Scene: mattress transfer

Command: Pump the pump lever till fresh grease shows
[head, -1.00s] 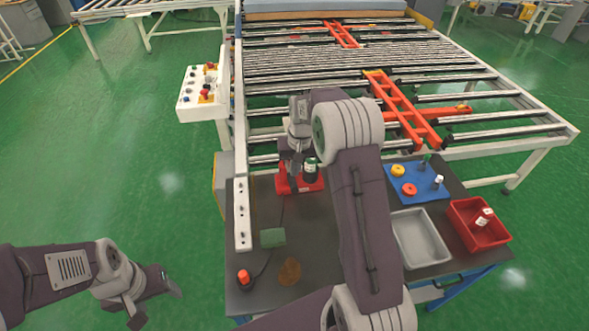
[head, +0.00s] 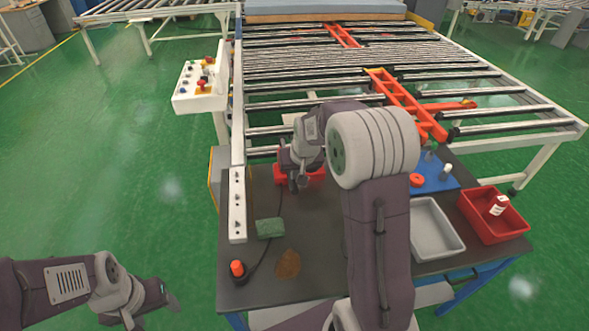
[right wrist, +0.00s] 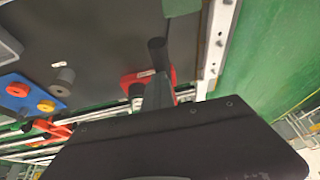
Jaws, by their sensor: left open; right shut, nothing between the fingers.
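The red pump base (head: 314,176) stands at the back of the dark bench, mostly hidden behind my right gripper in the head view. In the right wrist view the red base (right wrist: 130,78) shows with a dark round-ended upright part (right wrist: 158,50) beside it; I cannot tell if this is the lever. My right gripper (head: 298,184) is shut and empty, just in front of and over the base. In the right wrist view its fingers (right wrist: 157,92) overlap the base; contact cannot be told. My left gripper (head: 168,302) is open, low at left, away from the bench.
A white rail (head: 238,208) with several dark fittings lies along the bench's left edge. A green pad (head: 270,228), brown lump (head: 288,264) and red-topped button (head: 237,268) lie near the front left. A grey tray (head: 436,228) and red bin (head: 493,215) stand right.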

